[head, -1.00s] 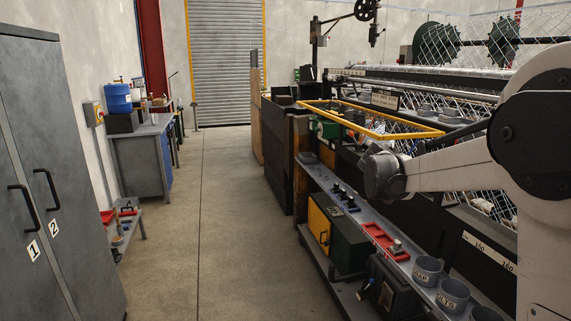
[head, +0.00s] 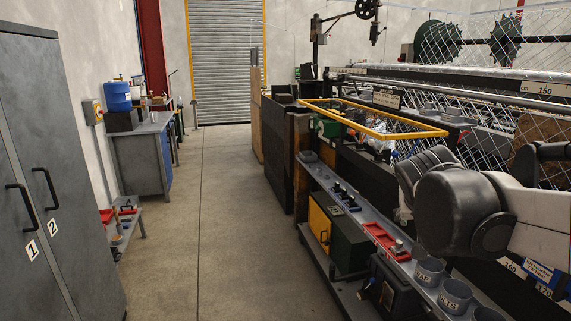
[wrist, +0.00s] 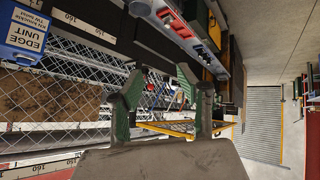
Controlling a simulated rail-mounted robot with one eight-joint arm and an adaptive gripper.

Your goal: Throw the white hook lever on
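I cannot make out a white hook lever with certainty in either view. My gripper (wrist: 160,78) shows in the wrist view with its two dark green fingers spread apart and nothing held between them. Beyond the fingers are wire mesh and small red, blue and green parts, too small to name. In the head view my dark, rounded arm links hide the gripper and part of the weaving machine (head: 440,72) behind them.
A yellow frame (head: 385,132) juts out from the machine. Below it, a grey shelf (head: 325,179) carries red trays (head: 380,238) and grey cups (head: 428,270). A blue edge unit (wrist: 27,33) is at upper left in the wrist view. The aisle floor (head: 222,210) is clear.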

